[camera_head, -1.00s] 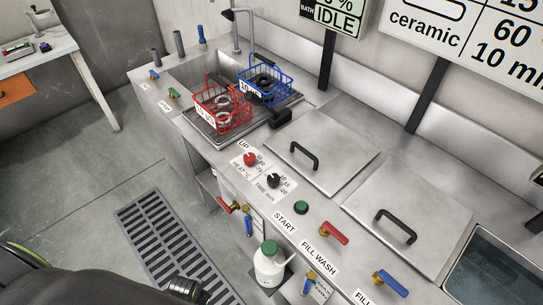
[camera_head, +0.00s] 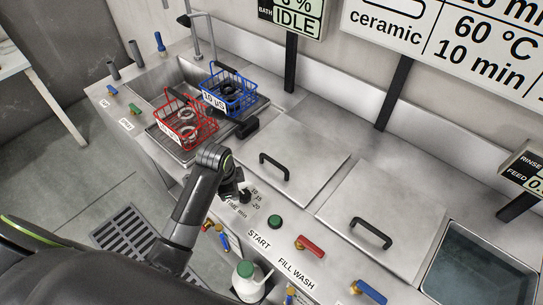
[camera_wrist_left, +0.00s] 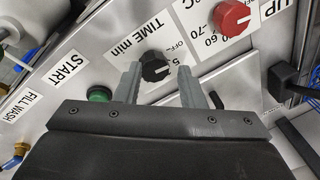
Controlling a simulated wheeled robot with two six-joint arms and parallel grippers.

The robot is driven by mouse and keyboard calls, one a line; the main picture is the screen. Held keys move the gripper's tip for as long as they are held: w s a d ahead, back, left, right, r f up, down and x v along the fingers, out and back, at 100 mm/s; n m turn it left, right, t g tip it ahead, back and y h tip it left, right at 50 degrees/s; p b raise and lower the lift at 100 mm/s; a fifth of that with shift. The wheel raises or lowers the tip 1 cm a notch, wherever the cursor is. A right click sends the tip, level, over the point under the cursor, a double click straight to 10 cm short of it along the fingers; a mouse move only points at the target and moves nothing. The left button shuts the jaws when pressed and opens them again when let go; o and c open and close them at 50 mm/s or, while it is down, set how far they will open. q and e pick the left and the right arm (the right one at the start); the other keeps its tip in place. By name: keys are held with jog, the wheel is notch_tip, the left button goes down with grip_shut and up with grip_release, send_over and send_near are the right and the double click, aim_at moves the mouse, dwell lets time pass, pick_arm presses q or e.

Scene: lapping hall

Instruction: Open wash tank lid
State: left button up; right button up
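Two flat steel lids lie closed on the counter, each with a black bar handle. The left lid (camera_head: 310,155) has its handle (camera_head: 275,164) near its front left edge. The right lid (camera_head: 395,205) has its handle (camera_head: 371,232) near its front edge. Neither lid shows a name on it. My left gripper (camera_head: 238,190) is over the control panel, in front of the left lid and apart from its handle. In the left wrist view my left gripper (camera_wrist_left: 160,82) is open and empty, with the black time knob (camera_wrist_left: 155,67) showing between its fingers. My right gripper is out of view.
A red basket (camera_head: 186,124) and a blue basket (camera_head: 228,92) stand at the sink. The panel has a green start button (camera_head: 275,222), a red lever (camera_head: 310,245) and a blue lever (camera_head: 369,291). An open water tank (camera_head: 480,270) is at the right. Posts rise behind the lids.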

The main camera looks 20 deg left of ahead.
pick_arm(q)
jog(key=w+d+r+m, duration=0.3)
jog(key=w+r+m, duration=0.25)
jog(key=r, duration=0.25)
jog(key=w+d+r+m, duration=0.3)
jog(key=w+r+m, duration=0.25)
jog(key=r, duration=0.25)
jog(key=b, duration=0.6)
send_near(272, 161)
jog(key=shift+n+g+h, duration=0.3)
jog(key=f, duration=0.2)
jog(key=w+f, duration=0.1)
jog(key=f, duration=0.2)
jog(key=w+f, duration=0.1)
jog(key=f, duration=0.2)
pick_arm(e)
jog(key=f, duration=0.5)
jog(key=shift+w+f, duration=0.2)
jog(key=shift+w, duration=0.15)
pick_arm(q)
jog(key=shift+r, duration=0.1)
jog(key=shift+c, duration=0.2)
grip_shut()
